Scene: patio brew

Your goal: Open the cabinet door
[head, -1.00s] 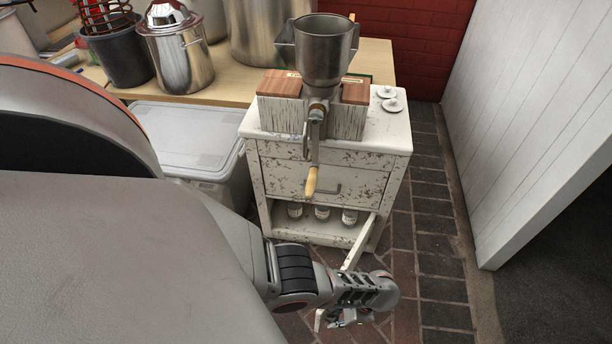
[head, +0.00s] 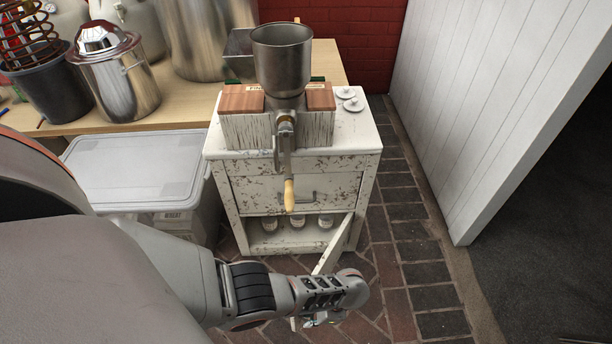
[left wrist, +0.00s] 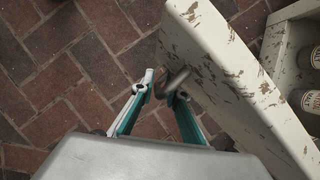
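The white, chipped-paint cabinet (head: 362,178) stands in the middle of the head view. Its lower door (head: 333,246) is swung open toward me on the right side, baring a lower compartment with several small labelled bottles (head: 297,222). My left gripper (head: 312,321) is low at the door's free end, mostly hidden behind my wrist. In the left wrist view the door (left wrist: 225,70) slants across the right, and its dark curved handle (left wrist: 173,82) lies between the close-set fingertips of my left gripper (left wrist: 163,86). Firm contact cannot be made out. My right gripper is out of view.
A metal grain mill (head: 283,60) with a crank stands on the cabinet top. A closed drawer (head: 260,190) is above the compartment. A grey lidded bin (head: 135,165) stands to the left. A white wall panel (head: 470,110) bounds the right. Brick floor (head: 410,240) lies clear between.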

